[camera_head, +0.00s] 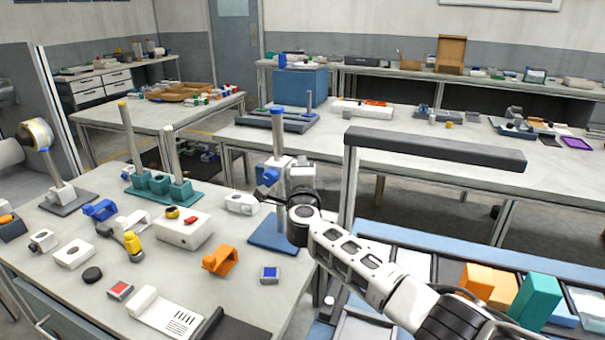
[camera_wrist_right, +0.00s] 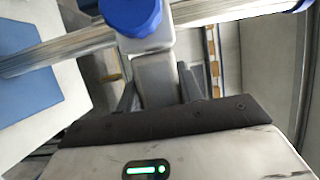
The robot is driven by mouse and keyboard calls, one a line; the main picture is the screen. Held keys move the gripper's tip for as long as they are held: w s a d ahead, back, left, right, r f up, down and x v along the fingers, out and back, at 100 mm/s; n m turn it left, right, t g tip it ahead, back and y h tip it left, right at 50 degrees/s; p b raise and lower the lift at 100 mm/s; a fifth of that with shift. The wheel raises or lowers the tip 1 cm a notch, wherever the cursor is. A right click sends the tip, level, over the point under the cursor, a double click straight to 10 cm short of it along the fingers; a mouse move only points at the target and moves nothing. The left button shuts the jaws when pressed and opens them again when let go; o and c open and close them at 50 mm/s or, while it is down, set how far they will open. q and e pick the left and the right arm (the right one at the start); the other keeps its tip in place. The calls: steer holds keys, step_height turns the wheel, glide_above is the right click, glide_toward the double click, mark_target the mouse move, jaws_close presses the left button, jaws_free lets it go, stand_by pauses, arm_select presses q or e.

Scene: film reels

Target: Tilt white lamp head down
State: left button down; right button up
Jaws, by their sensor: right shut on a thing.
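The white lamp head (camera_head: 276,164) sits on an upright post (camera_head: 278,135) rising from a flat blue base (camera_head: 270,236) at the near table's right edge. A blue part (camera_head: 267,178) points down and left from it. My right gripper (camera_head: 287,192) reaches in from the right and is shut on the head, hiding part of it. In the right wrist view, the pale body of the lamp head (camera_wrist_right: 155,72) lies between the fingers of my right gripper (camera_wrist_right: 158,95), with its blue end (camera_wrist_right: 132,16) beyond them. My left gripper is not in view.
A dark overhead bar (camera_head: 435,148) on a post stands just right of the lamp. An orange holder (camera_head: 220,261), a white box (camera_head: 184,231) and a teal stand (camera_head: 158,188) occupy the near table.

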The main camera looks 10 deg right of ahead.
steer(key=shift+a+f+t+b, duration=0.15)
steer(key=shift+t+b, duration=0.25)
steer(key=shift+b, duration=0.2)
steer(key=shift+f+n+t+b, duration=0.3)
steer(key=shift+f+b, duration=0.05)
steer(key=shift+b, duration=0.65)
steer(key=shift+t+b, duration=0.3)
steer(key=shift+b, duration=0.65)
steer(key=n+t+b, duration=0.1)
steer(key=b, duration=0.4)
steer(key=shift+t, duration=0.3)
steer(key=n+t+b, duration=0.1)
steer(key=b, duration=0.2)
steer(key=shift+r, duration=0.3)
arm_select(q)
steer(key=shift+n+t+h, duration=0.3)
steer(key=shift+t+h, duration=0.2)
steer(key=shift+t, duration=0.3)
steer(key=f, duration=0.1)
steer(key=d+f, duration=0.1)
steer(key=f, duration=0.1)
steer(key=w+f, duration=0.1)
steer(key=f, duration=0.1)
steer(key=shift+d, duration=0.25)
arm_select(e)
steer(key=shift+r, duration=0.2)
